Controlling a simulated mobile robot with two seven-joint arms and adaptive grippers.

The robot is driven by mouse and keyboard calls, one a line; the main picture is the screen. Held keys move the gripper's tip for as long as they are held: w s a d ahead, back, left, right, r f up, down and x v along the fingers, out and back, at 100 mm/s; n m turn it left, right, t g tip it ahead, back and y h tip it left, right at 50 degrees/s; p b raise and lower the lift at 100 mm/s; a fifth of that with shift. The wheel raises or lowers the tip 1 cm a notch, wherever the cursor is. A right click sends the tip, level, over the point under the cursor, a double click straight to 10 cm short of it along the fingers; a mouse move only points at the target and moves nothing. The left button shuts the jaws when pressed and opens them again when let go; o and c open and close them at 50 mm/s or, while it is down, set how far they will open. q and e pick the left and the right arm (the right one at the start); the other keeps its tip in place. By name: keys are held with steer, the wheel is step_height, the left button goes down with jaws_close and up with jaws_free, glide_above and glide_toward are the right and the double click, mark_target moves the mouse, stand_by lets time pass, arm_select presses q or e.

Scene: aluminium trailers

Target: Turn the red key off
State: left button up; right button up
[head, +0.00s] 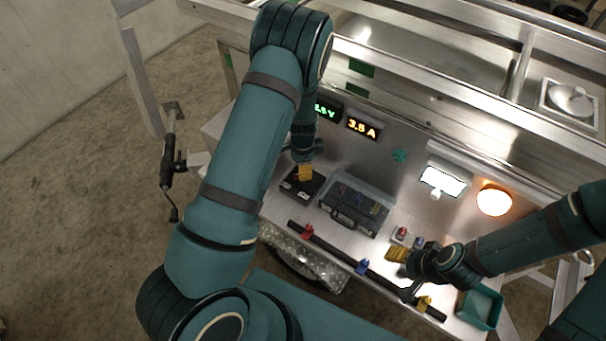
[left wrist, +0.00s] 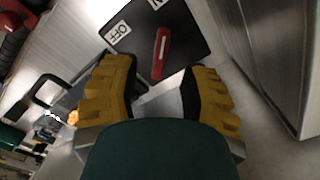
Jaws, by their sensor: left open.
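The red key (left wrist: 161,52) sits on a black switch plate (left wrist: 185,38) in the left wrist view. Its long side points roughly towards a cut-off label (left wrist: 156,3) at the top edge, not towards the OFF label (left wrist: 118,31) to its left. My left gripper (left wrist: 162,88) is open, its yellow fingers on either side of the key's near end, with no visible contact. In the head view my left gripper (head: 305,172) is over the black switch box (head: 301,186), hiding the key. My right gripper (head: 397,254) is above the panel at the right; its finger gap is unclear.
A black case (head: 352,207) stands right of the switch box. A dark bar (head: 330,246) with red, blue and yellow pieces runs along the front. A teal tray (head: 481,307) is at the right. Lit displays (head: 361,127) and an orange lamp (head: 494,201) are on the back wall.

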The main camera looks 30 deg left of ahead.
arm_select(q)
steer(key=shift+f, duration=2.1)
jaws_close()
